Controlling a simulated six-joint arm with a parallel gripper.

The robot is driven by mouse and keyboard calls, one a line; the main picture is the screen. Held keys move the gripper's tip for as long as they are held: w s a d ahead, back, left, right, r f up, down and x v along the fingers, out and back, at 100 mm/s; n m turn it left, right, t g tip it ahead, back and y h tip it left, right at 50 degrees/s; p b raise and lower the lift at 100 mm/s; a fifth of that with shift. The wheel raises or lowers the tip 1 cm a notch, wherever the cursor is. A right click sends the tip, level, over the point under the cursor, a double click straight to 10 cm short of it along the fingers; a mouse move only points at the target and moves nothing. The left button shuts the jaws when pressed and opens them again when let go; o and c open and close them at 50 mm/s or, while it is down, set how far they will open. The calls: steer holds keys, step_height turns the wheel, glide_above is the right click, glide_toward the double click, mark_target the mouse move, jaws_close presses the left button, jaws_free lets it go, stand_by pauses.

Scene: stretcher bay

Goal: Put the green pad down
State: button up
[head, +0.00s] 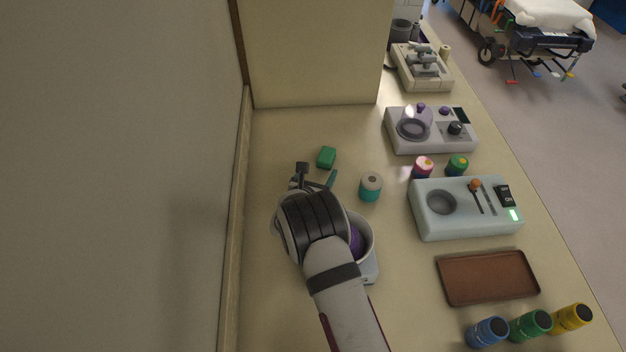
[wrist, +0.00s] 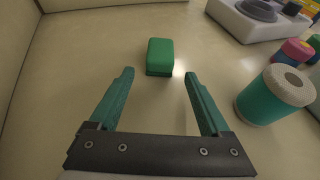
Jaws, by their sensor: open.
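The green pad (head: 326,157) is a small green block lying on the beige counter, in the upper middle of the head view. In the wrist view the green pad (wrist: 160,56) lies ahead of the fingertips, roughly in line with the gap between them. My gripper (head: 317,174) is close to the pad on its near side. In the wrist view my gripper (wrist: 159,74) has its two teal fingers wide apart with nothing between them. The pad appears apart from both fingers. My arm hides part of the counter in the head view.
A teal jar with a pale top (head: 370,186) stands just right of my gripper. A white container (head: 366,268) with something purple sits partly behind my arm. Grey devices (head: 466,222), coloured jars and a brown tray (head: 488,278) line the right. Counter left of the pad is clear.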

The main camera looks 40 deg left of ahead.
steer(key=v, duration=0.8)
steer(key=shift+r, duration=0.1)
